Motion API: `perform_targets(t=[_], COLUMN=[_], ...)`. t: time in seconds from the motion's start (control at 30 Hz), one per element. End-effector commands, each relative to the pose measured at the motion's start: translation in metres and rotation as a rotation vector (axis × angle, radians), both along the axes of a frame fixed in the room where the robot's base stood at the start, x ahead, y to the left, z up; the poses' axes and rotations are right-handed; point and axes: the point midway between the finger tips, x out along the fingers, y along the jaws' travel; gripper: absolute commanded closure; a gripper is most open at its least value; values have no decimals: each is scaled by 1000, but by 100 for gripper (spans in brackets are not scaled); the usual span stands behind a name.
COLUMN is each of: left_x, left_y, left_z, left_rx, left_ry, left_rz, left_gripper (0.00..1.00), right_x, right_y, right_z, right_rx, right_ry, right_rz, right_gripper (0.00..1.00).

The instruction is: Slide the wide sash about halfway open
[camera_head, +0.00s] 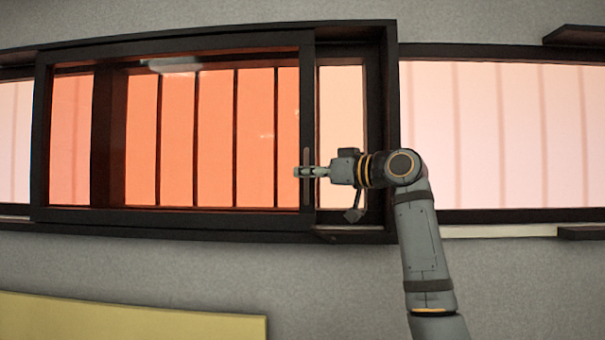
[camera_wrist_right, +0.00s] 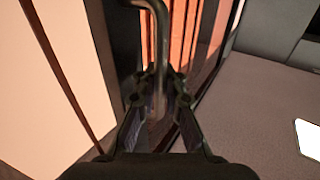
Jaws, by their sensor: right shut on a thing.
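The wide sash (camera_head: 216,140) is a dark-framed panel with orange-tinted glass, set in a dark window frame (camera_head: 389,110). Between its right stile and the frame's right side is a narrow, paler strip (camera_head: 341,110). A slim upright handle (camera_head: 307,155) is on the right stile; it shows as a metal bar in the right wrist view (camera_wrist_right: 162,35). My right gripper (camera_head: 306,171) is shut on this handle, coming from the right, and its fingers (camera_wrist_right: 160,105) flank the bar in the wrist view. The fingers hide part of the handle. My left gripper is not in view.
Pale striped panes (camera_head: 500,130) lie right of the frame, and another (camera_head: 14,140) lies at the far left. Dark ledges (camera_head: 575,36) stick out at the right. A yellow panel (camera_head: 120,318) is low at the left, below bare grey wall (camera_head: 330,285).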

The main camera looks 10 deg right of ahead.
Motion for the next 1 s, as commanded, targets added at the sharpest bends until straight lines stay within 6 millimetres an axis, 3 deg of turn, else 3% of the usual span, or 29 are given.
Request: perform_targets(t=[0.03,0.13,0.53,1.0], left_x=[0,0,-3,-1], left_y=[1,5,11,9], left_z=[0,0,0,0], left_rx=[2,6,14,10], left_ry=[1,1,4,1], left_rz=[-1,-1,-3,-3], left_gripper=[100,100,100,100], right_x=[1,1,-7,-82], right_y=[1,1,-7,-70], right_z=[-3,-3,-1,-1], right_rx=[-2,-2,0,-2], right_ry=[7,7,0,2], right_rz=[3,3,-1,-3], right_gripper=[100,82,81,81])
